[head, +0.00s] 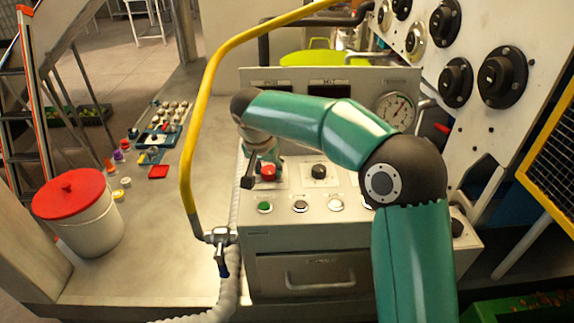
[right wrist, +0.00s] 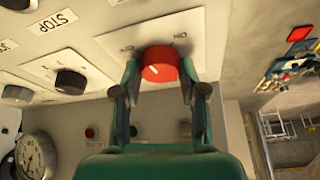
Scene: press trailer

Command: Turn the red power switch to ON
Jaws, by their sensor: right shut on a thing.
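The red power switch (head: 268,172) is a round knob on a pale plate on the sloping grey control panel (head: 312,256). My left gripper is not in view.
A black knob (head: 319,172) sits right of the switch, with a green button (head: 265,207) in front. A yellow pipe (head: 187,150) arches along the panel's left. A gauge (head: 396,110) stands behind. A white bucket with a red lid (head: 76,195) is at left.

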